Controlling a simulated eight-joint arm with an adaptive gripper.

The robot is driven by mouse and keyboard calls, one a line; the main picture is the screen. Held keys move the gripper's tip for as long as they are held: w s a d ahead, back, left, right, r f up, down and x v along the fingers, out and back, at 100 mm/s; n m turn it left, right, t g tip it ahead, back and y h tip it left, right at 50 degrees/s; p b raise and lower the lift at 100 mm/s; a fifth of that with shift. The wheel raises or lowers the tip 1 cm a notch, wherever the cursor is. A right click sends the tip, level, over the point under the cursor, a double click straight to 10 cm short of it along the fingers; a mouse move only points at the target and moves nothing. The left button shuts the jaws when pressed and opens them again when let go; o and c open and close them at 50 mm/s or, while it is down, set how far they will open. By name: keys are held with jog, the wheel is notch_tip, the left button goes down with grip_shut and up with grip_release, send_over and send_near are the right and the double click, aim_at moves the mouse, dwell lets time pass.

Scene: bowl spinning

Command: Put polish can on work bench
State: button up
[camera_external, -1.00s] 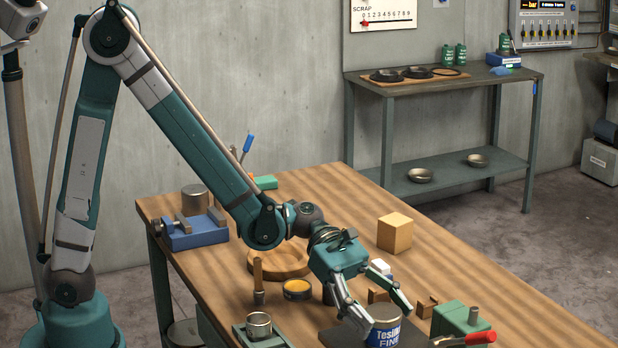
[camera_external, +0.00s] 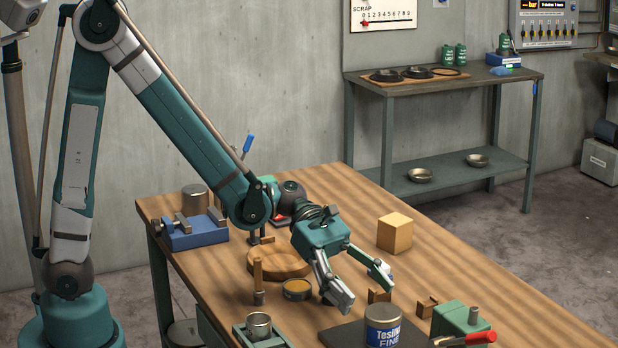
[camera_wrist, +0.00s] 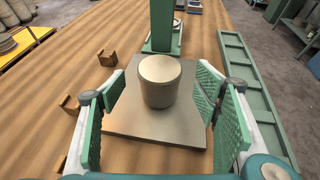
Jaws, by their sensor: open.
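The polish can (camera_external: 383,326), a cylinder with a blue label reading "FINE" and a metal lid, stands upright on a dark flat plate (camera_external: 345,333) at the front of the wooden work bench (camera_external: 480,288). My gripper (camera_external: 362,287) is above and behind the can, apart from it, with its fingers spread. In the wrist view the can (camera_wrist: 160,82) stands on the plate beyond and between my open green finger pads (camera_wrist: 156,118). Nothing is between the pads at their tips.
A green vise-like block with a red handle (camera_external: 462,323) stands right of the can. A metal side table (camera_external: 440,84) stands behind.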

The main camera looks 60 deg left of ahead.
jog(key=shift+p+v, duration=0.55)
jog(key=shift+v, duration=2.05)
